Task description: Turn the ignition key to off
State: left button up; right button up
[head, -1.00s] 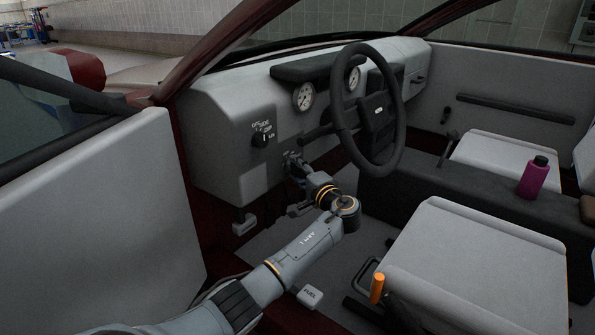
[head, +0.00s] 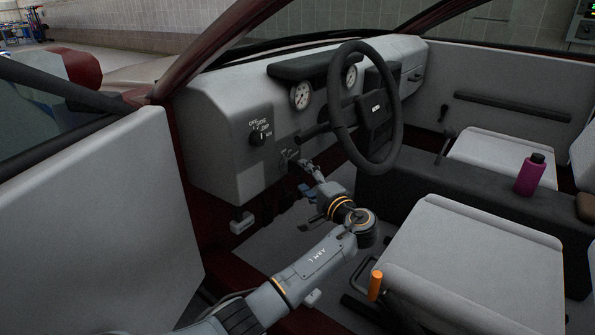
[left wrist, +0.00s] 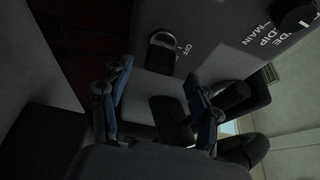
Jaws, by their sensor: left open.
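The ignition (head: 287,155) is on the lower grey dashboard, left of the steering column. In the left wrist view the key (left wrist: 163,52) shows as a dark piece with a pale rounded rim, next to the printed word OFF. Which mark it points to is not clear. My left gripper (head: 308,180) is just below and right of the ignition, apart from it. In the left wrist view its blue-padded fingers (left wrist: 157,82) are spread wide and empty, with the key beyond the tips, between their lines. My right gripper is not in view.
A rotary light knob (head: 257,139) sits up and left of the ignition; it also shows in the left wrist view (left wrist: 297,17). The steering wheel (head: 395,125) and its column stalk are close on the right. A small pale lever (head: 241,222) hangs below the dashboard.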

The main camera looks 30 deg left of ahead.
pick_arm(q)
jog(key=v, duration=0.6)
jog(key=shift+d, duration=0.1)
